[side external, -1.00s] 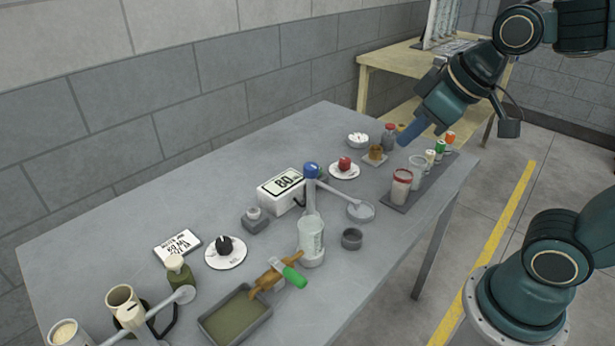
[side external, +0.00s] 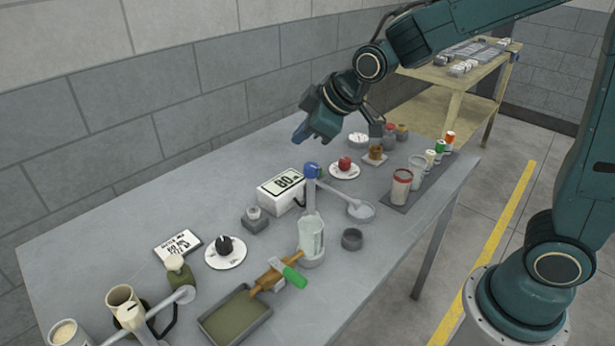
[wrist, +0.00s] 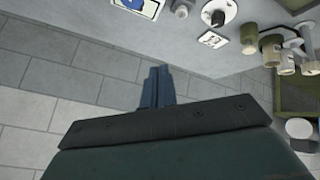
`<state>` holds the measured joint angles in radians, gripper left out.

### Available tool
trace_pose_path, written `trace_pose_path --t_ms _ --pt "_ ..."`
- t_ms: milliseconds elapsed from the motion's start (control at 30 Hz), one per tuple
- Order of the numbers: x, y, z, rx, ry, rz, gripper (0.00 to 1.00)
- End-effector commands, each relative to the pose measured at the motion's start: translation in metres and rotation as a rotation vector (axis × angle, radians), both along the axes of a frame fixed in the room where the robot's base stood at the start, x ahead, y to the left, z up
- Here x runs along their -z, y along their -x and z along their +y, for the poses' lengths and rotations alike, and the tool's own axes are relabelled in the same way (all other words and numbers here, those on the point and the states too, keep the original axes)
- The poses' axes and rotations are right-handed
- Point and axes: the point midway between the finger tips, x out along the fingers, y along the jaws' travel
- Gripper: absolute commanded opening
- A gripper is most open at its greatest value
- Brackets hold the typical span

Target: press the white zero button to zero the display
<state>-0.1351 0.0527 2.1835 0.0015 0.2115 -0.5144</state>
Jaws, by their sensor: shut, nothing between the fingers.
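The white display box (side external: 283,192) stands on the grey table and shows dark digits that look like 80. Part of it also shows at the top of the wrist view (wrist: 130,8). The white button (side external: 254,212) sits on a small grey block just left of the display box; it also shows in the wrist view (wrist: 181,10). My gripper (side external: 300,135) is shut and empty. It is in the air behind and above the display box, apart from the button. Its blue fingers are together in the wrist view (wrist: 157,72).
A blue-topped post (side external: 311,172) with a spoon-like arm stands right of the display box. A black knob on a white plate (side external: 226,252) and a text card (side external: 178,246) lie to the left. Jars and bottles line the right edge. The table's back left is clear.

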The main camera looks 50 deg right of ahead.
Motion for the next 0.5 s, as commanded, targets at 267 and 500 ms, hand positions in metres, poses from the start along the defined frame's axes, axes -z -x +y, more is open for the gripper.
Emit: trace_pose_path --t_ms 267,500 --pt "0.035 -0.045 0.02 -0.107 0.061 -0.046 0.0" --pt "0.067 -0.077 0.037 -0.193 0.115 -0.091 0.0"
